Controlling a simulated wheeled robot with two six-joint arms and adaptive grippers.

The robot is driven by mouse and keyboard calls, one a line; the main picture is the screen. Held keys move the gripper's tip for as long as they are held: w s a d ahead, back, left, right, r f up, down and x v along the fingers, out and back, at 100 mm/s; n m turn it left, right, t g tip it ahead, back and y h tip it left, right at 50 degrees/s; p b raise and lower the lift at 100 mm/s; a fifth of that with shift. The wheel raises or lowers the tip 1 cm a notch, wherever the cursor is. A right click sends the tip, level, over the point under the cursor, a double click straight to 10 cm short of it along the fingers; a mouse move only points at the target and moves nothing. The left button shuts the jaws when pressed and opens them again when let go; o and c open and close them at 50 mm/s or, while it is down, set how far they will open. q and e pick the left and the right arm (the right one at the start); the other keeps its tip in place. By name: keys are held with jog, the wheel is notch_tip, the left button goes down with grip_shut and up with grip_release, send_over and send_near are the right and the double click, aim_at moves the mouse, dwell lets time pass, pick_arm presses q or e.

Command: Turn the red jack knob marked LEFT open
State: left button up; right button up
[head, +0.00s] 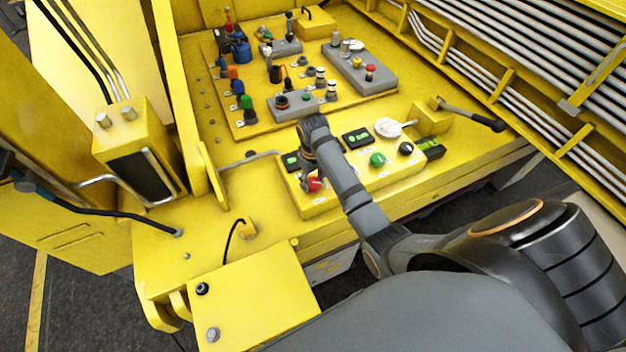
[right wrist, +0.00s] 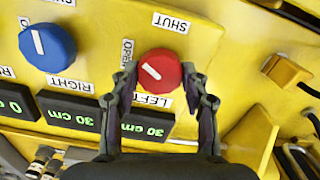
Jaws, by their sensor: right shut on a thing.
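The red jack knob (right wrist: 161,69) sits on a yellow panel in the right wrist view, with a LEFT label below it and OPEN and SHUT labels around it. Its white pointer line slants to the upper left, toward the OPEN side. My right gripper (right wrist: 160,76) is shut on the knob, one finger on each side. In the head view the red knob (head: 314,184) shows partly beside my right gripper (head: 308,172), which my arm partly hides. My left gripper does not show.
A blue knob (right wrist: 47,48) marked RIGHT is on the same panel. A green display (right wrist: 148,125) reading 30 cm lies near the LEFT label. In the head view, a green button (head: 377,160) and a black-handled lever (head: 475,116) stand to the right.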

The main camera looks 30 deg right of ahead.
aim_at(313, 182)
jog(key=n, duration=0.6)
jog(key=shift+n, duration=0.3)
dwell(0.4)
jog(key=o, duration=1.2)
jog(key=shift+c, duration=0.2)
notch_tip(313, 182, up, 8)
jog(key=shift+f, duration=0.25)
jog(key=shift+f, duration=0.1)
